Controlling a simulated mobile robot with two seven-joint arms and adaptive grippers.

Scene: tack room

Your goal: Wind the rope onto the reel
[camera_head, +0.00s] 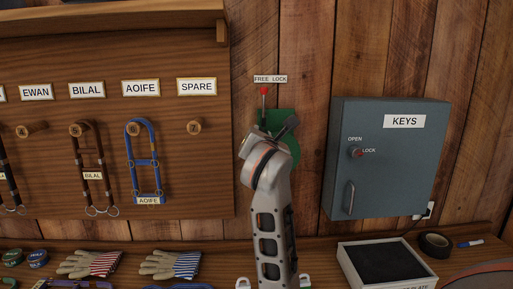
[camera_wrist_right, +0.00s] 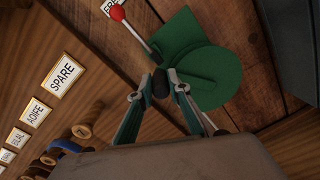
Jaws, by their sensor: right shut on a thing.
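The green reel (camera_head: 284,117) is fixed to the plank wall, partly hidden behind my right arm; it shows more fully in the right wrist view (camera_wrist_right: 207,82). A lever with a red knob (camera_head: 264,91) stands nearly upright at its left, below the FREE LOCK label (camera_head: 270,79), with the knob under the FREE side. In the right wrist view, my right gripper (camera_wrist_right: 157,91) is shut on a dark knob (camera_wrist_right: 160,82) in front of the reel's edge. I cannot make out any rope. My left gripper is out of view.
A grey KEYS cabinet (camera_head: 383,165) is mounted right of the reel. A wooden board (camera_head: 180,205) with pegs and halters is at the left. The shelf below holds gloves (camera_head: 170,265), a tray (camera_head: 343,262) and a tape roll (camera_head: 434,245).

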